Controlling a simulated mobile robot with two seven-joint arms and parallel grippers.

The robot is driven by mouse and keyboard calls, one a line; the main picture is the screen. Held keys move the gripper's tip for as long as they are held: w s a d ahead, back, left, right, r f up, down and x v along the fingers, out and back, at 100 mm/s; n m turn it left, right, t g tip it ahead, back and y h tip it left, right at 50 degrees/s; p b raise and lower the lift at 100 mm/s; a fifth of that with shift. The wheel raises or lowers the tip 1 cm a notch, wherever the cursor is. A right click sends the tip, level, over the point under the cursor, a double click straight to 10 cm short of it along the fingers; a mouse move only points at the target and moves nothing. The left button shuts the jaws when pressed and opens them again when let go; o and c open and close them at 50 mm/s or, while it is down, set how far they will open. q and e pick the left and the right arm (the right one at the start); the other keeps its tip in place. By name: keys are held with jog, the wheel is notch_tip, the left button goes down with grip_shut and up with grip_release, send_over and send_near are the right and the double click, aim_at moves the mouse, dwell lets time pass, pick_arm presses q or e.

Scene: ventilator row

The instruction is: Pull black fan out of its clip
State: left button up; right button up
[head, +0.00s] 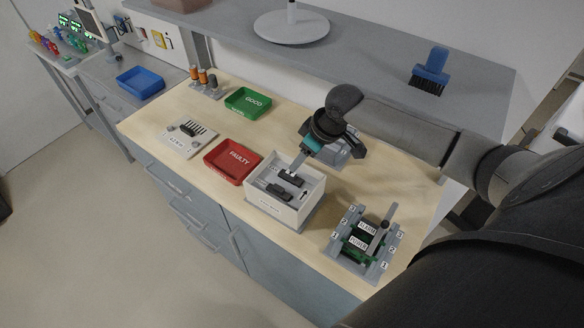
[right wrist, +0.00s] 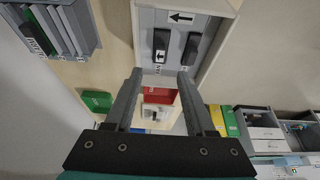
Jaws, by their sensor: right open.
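An open white box (head: 272,208) stands on the wooden bench with two black parts in it. One black part (head: 291,179) is at the back of the box and the other (head: 279,192) is nearer the front; I cannot tell which is the black fan, and no clip can be made out. My right gripper (head: 295,169) is open and empty over the rear of the box, its fingers pointing down at the rear part. In the right wrist view, both black parts show beyond the open fingers (right wrist: 159,76), apart from them. My left gripper is not in view.
A red FAULTY tray (head: 219,173) stands left of the box, with a green GOOD tray (head: 231,106) farther back. A numbered rack with green boards (head: 377,262) stands to the right. A grey shelf (head: 385,62) overhangs the back. Bare bench lies between box and rack.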

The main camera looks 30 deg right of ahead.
aim_at(290, 173)
jog(key=x, duration=0.7)
jog(key=shift+r+b, duration=0.1)
jog(key=shift+b, duration=0.25)
jog(key=shift+w+a+f, duration=0.1)
jog(key=shift+w+f, duration=0.15)
jog(key=shift+f, duration=0.35)
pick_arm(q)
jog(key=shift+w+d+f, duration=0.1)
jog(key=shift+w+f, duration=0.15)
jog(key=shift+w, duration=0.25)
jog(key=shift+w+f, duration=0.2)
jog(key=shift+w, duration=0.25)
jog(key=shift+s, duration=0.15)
pick_arm(e)
jog(key=shift+c, duration=0.6)
grip_shut()
